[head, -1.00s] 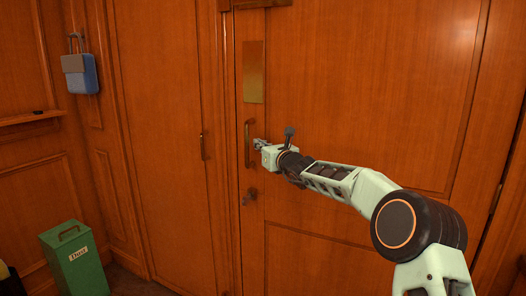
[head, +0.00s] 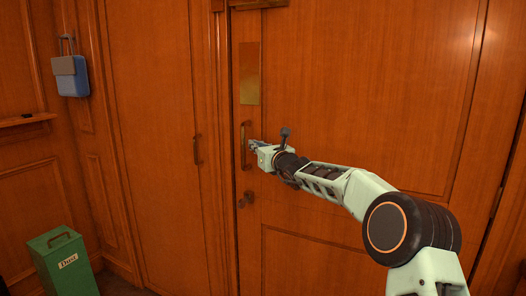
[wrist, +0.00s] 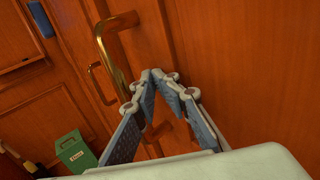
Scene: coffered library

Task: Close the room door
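The room door (head: 360,90) is a wide wooden panel with a brass plate (head: 249,72), a vertical brass pull handle (head: 244,145) and a small knob or lock (head: 244,199) below it. Its left edge lies close to the frame (head: 221,120); I cannot tell whether it is fully shut. My gripper (head: 252,143) is at the door, just right of the pull handle. In the wrist view, my gripper (wrist: 153,75) has its fingertips together with nothing visible between them. The handle (wrist: 110,50) passes left of and behind the fingers, not inside them. Contact with the door is unclear.
A narrower wooden panel with its own handle (head: 197,148) is left of the door. A green bin (head: 64,262) labelled "Dust" stands on the floor at lower left.

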